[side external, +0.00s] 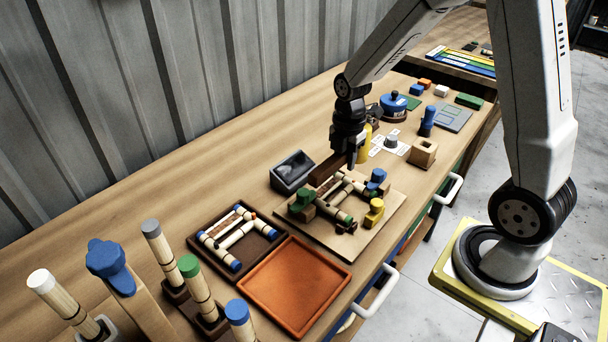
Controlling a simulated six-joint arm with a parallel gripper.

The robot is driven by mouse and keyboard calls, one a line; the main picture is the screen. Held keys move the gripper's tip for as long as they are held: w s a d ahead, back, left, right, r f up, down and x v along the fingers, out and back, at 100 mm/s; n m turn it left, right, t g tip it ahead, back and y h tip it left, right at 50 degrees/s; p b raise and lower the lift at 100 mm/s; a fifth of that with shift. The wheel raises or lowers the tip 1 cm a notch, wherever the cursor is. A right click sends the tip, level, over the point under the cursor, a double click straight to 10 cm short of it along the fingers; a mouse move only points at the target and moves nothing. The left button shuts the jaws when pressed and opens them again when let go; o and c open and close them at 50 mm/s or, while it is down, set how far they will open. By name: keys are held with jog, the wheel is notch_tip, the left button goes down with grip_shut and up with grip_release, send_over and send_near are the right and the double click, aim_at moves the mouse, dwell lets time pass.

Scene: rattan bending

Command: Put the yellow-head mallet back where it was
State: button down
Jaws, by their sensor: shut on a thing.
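My gripper (350,160) points down over the back of the bending board and is shut on the mallet, though the grip is partly hidden by the fingers. The mallet's yellow head (364,145) shows upright just right of the fingers. A dark brown bar (327,168) reaches left from the fingers; it looks like the handle, but I cannot tell for sure. I cannot tell whether the mallet touches anything below.
The board (377,228) carries rattan pieces and green, blue and yellow clamps. A grey bin (291,170) stands left. An orange tray (295,287) and dark tray (264,258) lie in front. A wooden block (423,153) and blue-topped pot (393,103) stand right and behind.

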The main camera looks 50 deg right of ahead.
jog(key=shift+r, duration=0.6)
